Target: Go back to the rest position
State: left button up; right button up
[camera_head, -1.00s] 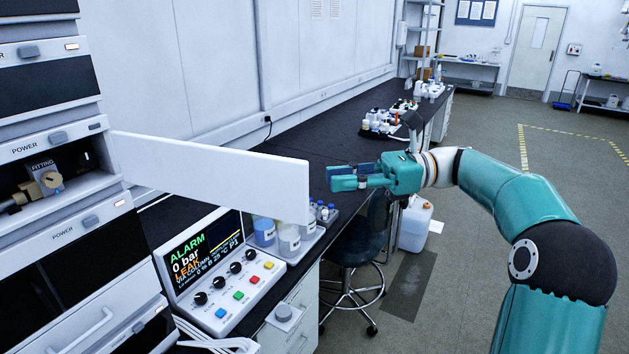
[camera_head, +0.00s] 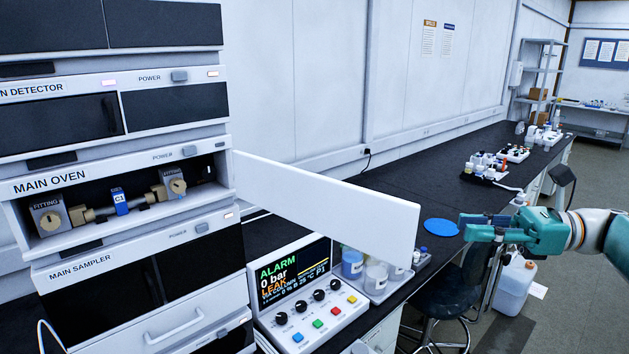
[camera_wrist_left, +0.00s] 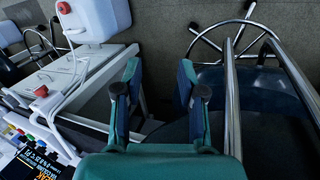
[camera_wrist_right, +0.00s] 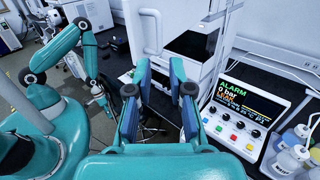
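My right gripper (camera_head: 466,226) is at the right of the head view, above the dark bench's front edge, beside a blue disc (camera_head: 441,227). In the right wrist view its fingers (camera_wrist_right: 160,68) stand apart with nothing between them. My left gripper is outside the head view. In the left wrist view its fingers (camera_wrist_left: 159,75) are apart and empty, near the stool's metal legs (camera_wrist_left: 235,90). The main oven (camera_head: 25,210) is open. A column with a blue C1 tag (camera_head: 119,201) lies between two fittings in it.
The oven's white door (camera_head: 330,205) sticks out over the bench. A control panel (camera_head: 310,300) below shows ALARM, 0 bar, LEAK. Bottles (camera_head: 376,274) stand beside it. A stool (camera_head: 445,295) and white canister (camera_head: 514,282) are below the right gripper. Bottle trays (camera_head: 490,172) stand farther back.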

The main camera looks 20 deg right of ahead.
aim_at(409, 224)
jog(key=x, duration=1)
jog(key=shift+w+a+r, duration=0.1)
jog(key=shift+w+a, duration=0.15)
jog(key=shift+a, duration=0.1)
